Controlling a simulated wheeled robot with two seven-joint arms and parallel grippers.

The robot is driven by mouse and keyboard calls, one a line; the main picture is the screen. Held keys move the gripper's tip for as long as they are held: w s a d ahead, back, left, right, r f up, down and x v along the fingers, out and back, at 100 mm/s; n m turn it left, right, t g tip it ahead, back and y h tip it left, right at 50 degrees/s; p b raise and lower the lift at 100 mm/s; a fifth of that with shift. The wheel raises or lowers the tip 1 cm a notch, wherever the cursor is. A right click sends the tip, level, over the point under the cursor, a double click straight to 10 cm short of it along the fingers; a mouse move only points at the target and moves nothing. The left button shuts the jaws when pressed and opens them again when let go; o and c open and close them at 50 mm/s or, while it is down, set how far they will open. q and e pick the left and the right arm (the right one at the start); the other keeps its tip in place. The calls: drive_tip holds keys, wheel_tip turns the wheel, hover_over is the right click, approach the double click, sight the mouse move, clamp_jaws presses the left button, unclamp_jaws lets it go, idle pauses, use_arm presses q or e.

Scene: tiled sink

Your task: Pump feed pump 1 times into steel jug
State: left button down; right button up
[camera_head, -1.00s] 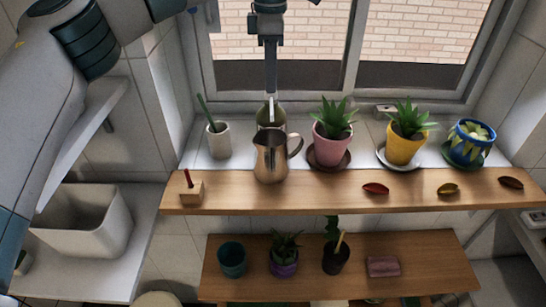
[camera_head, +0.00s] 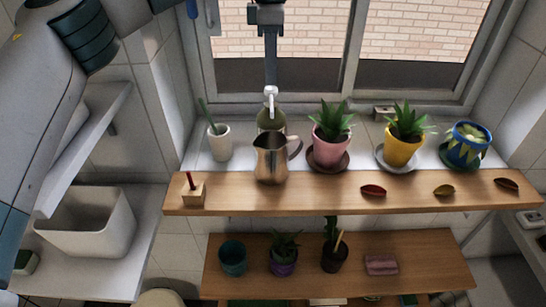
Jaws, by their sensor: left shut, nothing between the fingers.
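The steel jug (camera_head: 271,158) stands upright on the wooden shelf, its handle to the right. Behind it stands the feed pump, a greenish bottle (camera_head: 271,118) with a pale pump head (camera_head: 270,93); the jug hides its lower part. The pump head is raised above the bottle. My left gripper (camera_head: 271,84) points straight down, shut and empty, right above the pump head. I cannot tell whether its tips touch the head. My right gripper is not in view.
A white cup (camera_head: 219,143) and a wooden block with a red peg (camera_head: 193,194) are left of the jug. Pink (camera_head: 331,150), yellow (camera_head: 402,150) and blue (camera_head: 467,148) plant pots stand to the right. The window is close behind. Small dishes lie along the shelf's right half.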

use_arm(q)
drive_tip(key=shift+r, duration=0.15)
idle(0.4)
wheel_tip(320, 180, up, 6)
drive_tip(key=p, duration=0.4)
drive_tip(key=shift+f, duration=0.25)
idle(0.6)
